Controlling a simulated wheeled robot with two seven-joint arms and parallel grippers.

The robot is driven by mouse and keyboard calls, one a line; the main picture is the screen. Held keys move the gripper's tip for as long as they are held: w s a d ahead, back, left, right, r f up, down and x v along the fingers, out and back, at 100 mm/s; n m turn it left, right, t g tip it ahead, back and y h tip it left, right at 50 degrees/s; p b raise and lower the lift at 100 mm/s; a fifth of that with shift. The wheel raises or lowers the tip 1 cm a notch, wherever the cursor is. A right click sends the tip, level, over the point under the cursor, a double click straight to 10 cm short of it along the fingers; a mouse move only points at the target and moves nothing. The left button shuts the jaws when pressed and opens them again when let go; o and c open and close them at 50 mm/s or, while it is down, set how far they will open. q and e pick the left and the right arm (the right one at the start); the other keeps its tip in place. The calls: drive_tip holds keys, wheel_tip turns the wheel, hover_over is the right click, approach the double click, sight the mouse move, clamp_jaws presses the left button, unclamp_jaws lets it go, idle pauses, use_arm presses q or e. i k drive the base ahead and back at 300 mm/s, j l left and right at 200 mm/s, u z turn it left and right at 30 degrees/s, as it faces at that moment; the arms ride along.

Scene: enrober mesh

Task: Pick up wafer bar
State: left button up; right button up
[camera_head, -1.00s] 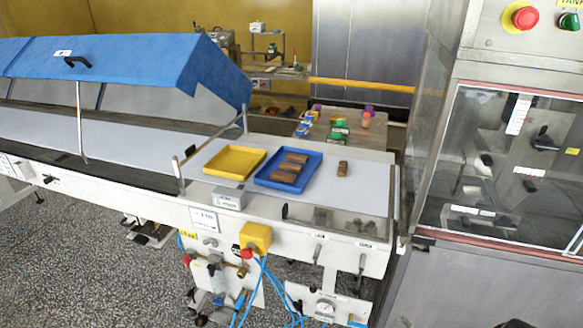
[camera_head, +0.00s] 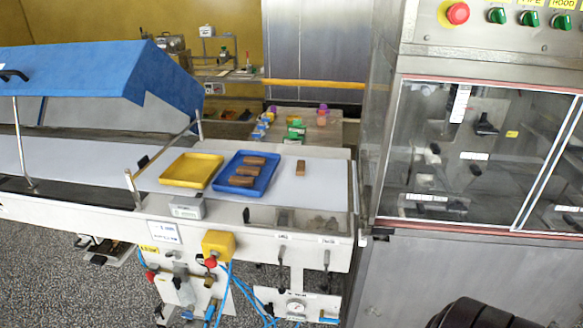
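Several brown wafer bars are on the machine's pale belt surface. One wafer bar (camera_head: 300,168) lies alone on the belt, to the right of the blue tray (camera_head: 270,171). Inside the blue tray lie three more bars: a far bar (camera_head: 255,161), a middle bar (camera_head: 247,171) and a near bar (camera_head: 241,181). A yellow tray (camera_head: 177,182) sits left of the blue one and looks empty. Neither of my grippers shows in the head view. A dark rounded part at the bottom right seems to be mine.
A blue hood (camera_head: 110,70) covers the belt at the left. A steel cabinet with clear doors (camera_head: 470,150) stands at the right. A table (camera_head: 325,130) with small coloured items stands behind. The belt around the lone bar is clear.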

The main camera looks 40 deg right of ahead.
sight(301, 164)
drive_tip(key=z, duration=1.4)
